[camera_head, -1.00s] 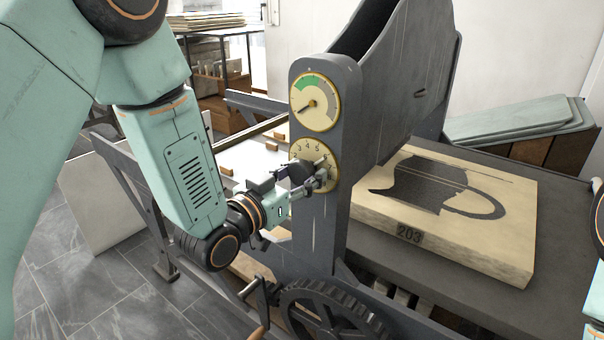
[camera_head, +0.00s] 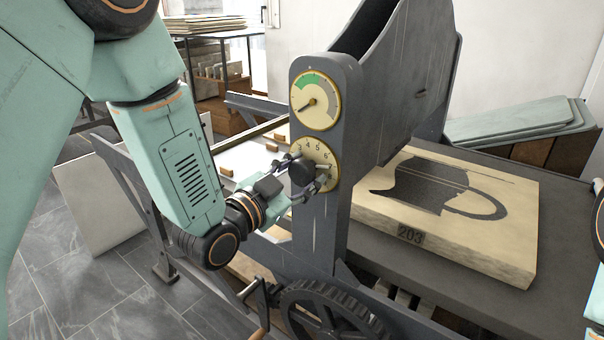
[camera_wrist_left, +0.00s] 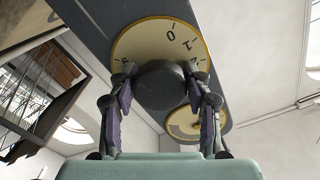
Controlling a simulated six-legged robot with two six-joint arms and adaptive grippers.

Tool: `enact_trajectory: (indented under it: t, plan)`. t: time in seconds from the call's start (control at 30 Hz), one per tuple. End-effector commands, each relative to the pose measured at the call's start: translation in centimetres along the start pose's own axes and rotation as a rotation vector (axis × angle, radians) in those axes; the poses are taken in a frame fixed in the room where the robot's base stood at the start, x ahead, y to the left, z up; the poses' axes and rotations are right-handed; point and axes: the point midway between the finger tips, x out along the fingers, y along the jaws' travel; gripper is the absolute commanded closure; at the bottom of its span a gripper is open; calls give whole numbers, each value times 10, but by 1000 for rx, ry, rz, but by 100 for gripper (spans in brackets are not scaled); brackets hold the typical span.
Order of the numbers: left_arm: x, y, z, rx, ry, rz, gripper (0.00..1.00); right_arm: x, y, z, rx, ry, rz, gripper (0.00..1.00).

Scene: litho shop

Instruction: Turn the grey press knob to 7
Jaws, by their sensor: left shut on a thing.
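The dark grey knob (camera_head: 302,172) sits on a round cream dial (camera_head: 320,152) with a brass rim, on the press's grey column. The numbers 3, 4, 5 and 6 show along the dial's top; the rest is partly covered. My left gripper (camera_head: 302,180) is shut on the knob, coming from the left. In the left wrist view the knob (camera_wrist_left: 160,85) lies between the two fingers, and 0 and 1 show on the dial (camera_wrist_left: 160,42). I cannot make out a pointer mark on the knob. My right gripper is out of view.
A gauge (camera_head: 315,102) with a green sector is above the dial, its needle pointing lower left. A stone slab (camera_head: 500,245) marked 203 lies on the press bed at right. A toothed wheel (camera_head: 325,312) and crank are below the gripper.

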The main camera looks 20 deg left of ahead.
Motion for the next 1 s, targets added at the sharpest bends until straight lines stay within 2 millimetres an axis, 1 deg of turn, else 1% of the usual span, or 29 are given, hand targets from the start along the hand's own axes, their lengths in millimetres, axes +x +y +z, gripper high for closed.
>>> enact_trajectory:
  t: [0.47,0.5,0.77,1.0]
  plan:
    - [0,0,1,19,-3,1,83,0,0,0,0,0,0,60]
    - [0,0,1,19,-3,1,50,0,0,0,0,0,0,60]
    - [0,0,0,19,-2,1,28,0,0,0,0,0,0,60]
    - [0,0,0,19,-1,0,27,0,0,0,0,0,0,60]
